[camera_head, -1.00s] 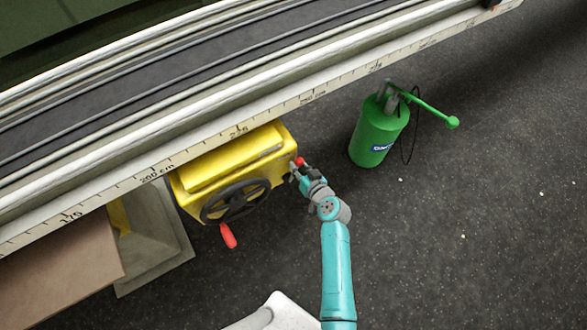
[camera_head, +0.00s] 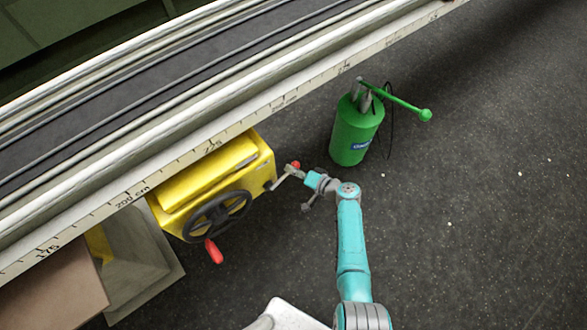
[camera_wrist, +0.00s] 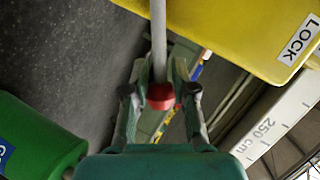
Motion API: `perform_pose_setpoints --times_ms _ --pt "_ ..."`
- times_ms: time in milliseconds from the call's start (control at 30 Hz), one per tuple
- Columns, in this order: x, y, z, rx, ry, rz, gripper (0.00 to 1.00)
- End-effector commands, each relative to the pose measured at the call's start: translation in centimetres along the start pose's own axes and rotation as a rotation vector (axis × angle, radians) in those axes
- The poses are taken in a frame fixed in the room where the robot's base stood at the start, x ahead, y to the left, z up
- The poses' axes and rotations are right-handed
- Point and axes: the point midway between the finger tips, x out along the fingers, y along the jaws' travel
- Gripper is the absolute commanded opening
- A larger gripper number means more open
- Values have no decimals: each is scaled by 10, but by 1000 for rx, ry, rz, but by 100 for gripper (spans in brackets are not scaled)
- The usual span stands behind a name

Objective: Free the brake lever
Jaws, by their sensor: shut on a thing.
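The brake lever (camera_head: 283,178) is a thin pale rod with a red knob (camera_head: 295,165). It sticks out to the upper right from the right side of a yellow box (camera_head: 215,180). My gripper (camera_head: 301,172) is at the knob end of the lever. In the wrist view the grey rod (camera_wrist: 158,35) runs down from the top to the red knob (camera_wrist: 160,96), between the two fingers of my gripper (camera_wrist: 160,80). The fingers are shut on the knob end. The yellow box fills the upper right there, with a "LOCK" label (camera_wrist: 298,38).
A black handwheel (camera_head: 217,215) with a red handle (camera_head: 214,251) is on the yellow box's front. A green canister (camera_head: 355,130) with a pump arm stands to the right. A long rail with a centimetre scale (camera_head: 210,143) runs above. Dark floor is open at right.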

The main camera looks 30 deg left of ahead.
Motion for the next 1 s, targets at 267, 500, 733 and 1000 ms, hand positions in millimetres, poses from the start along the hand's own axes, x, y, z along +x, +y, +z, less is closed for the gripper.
perform_pose_setpoints --times_ms 267,500,733,1000 --pt "2 2 -4 46 -1 -22 0" --pt "2 4 -5 51 0 -22 0" --pt "1 4 -5 51 0 -21 41" --pt "2 4 -1 52 -6 -22 52"
